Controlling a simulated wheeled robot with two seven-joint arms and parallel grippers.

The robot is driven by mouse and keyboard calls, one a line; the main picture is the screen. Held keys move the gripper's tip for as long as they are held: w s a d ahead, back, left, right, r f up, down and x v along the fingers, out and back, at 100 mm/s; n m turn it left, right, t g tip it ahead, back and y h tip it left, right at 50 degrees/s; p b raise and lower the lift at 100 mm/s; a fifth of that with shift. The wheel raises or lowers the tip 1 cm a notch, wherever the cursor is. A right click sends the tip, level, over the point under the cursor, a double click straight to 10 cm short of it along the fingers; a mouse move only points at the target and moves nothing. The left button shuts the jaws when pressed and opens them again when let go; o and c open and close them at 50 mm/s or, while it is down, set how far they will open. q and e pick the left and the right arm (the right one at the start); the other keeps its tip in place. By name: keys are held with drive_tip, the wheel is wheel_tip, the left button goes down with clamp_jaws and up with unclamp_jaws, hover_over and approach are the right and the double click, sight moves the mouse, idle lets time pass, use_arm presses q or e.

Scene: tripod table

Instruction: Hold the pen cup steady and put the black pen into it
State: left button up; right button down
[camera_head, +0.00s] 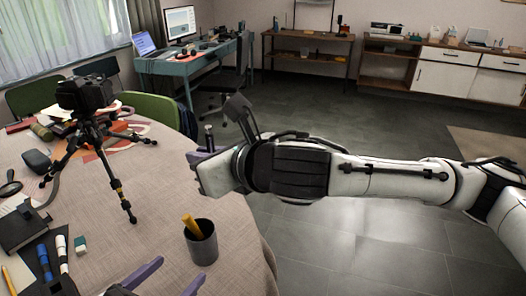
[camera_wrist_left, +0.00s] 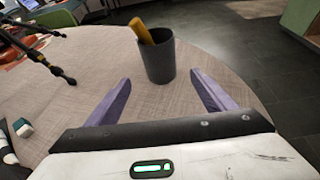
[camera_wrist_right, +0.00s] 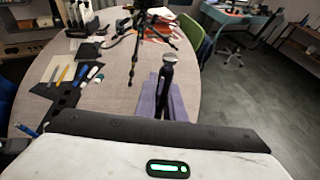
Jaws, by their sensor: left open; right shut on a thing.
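The dark grey pen cup (camera_head: 201,246) stands upright near the table's right edge, with a thick orange-yellow item (camera_head: 191,224) leaning in it. My left gripper (camera_head: 172,274) is open. In the left wrist view the cup (camera_wrist_left: 159,64) stands just beyond and between its spread purple fingers, with no visible contact. My right gripper (camera_head: 201,155) is shut on the black pen (camera_wrist_right: 167,72), which stands roughly upright between the purple fingers in the right wrist view. In the head view the pen (camera_head: 208,134) is above the table's far right edge, farther back than the cup; its lower part is hidden.
A camera on a black tripod (camera_head: 106,146) stands on the round table (camera_head: 165,195), left of the cup. Markers, an eraser (camera_head: 80,245) and dark cases lie at the left. Bare cloth lies between tripod and cup. A green chair (camera_head: 152,108) stands behind.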

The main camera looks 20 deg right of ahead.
sight(202, 248)
use_arm(q)
drive_tip(key=shift+w+d, duration=0.1)
drive_tip(key=shift+w, duration=0.05)
drive_tip(key=x, duration=1.1)
drive_tip(key=shift+w+d+f, duration=0.2)
drive_tip(key=shift+w+f, duration=0.05)
use_arm(e)
drive_tip(key=w+a+f+n+g+y, duration=0.3)
drive_tip(key=w+a+f+n+y, duration=0.1)
drive_tip(key=w+a+f+n, duration=0.1)
drive_tip(key=shift+a+g+y, duration=0.4)
drive_tip(key=shift+a, duration=0.25)
use_arm(q)
drive_tip(key=shift+c, duration=0.3)
use_arm(e)
drive_tip(key=shift+w, duration=0.1)
